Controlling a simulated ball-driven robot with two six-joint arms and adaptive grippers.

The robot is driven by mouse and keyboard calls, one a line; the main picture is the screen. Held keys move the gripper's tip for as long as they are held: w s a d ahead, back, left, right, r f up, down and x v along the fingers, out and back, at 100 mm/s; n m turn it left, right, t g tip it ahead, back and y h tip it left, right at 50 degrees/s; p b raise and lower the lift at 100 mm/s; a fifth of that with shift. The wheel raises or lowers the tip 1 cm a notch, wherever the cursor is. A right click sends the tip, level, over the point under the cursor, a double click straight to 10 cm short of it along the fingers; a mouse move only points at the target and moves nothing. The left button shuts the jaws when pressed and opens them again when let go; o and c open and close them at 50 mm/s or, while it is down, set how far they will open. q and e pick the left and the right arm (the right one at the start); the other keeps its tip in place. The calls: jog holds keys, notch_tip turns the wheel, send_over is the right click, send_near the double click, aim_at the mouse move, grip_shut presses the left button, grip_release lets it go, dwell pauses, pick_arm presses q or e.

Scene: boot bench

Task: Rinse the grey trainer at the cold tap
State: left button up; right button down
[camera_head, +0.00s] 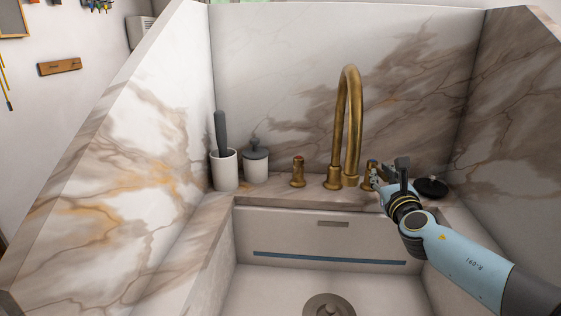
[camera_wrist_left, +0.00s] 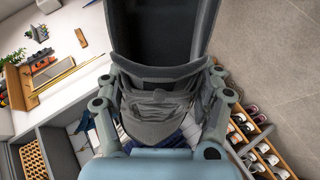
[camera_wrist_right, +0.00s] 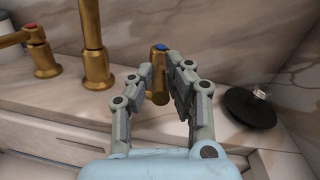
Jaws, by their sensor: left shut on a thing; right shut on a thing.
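The grey trainer (camera_wrist_left: 160,110) fills the middle of the left wrist view, its dark opening at the top. My left gripper (camera_wrist_left: 165,85) is shut on it, one finger on each side. The left arm and trainer are out of the head view. My right gripper (camera_head: 380,172) is at the right of the brass spout (camera_head: 347,120). In the right wrist view, my right gripper (camera_wrist_right: 165,68) is shut on the cold tap (camera_wrist_right: 159,60), a brass handle with a blue mark, whose lower part shows between the fingers. I see no water at the spout.
The hot tap (camera_head: 298,172), with a red mark, stands left of the spout. A white brush holder (camera_head: 225,172) and lidded jar (camera_head: 256,164) are at the back left. A black round stopper (camera_head: 432,187) lies right of my right gripper. The sink basin (camera_head: 265,283) looks empty.

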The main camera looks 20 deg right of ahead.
jog(key=shift+w+a+m+g+h, duration=0.2)
jog(key=shift+a+m+g+h, duration=0.25)
jog(key=shift+h, duration=0.25)
jog(key=shift+d, duration=0.1)
jog(key=c, duration=1.3)
grip_release()
jog(key=shift+s, duration=0.1)
jog(key=v, duration=1.2)
jog(key=shift+f, duration=0.1)
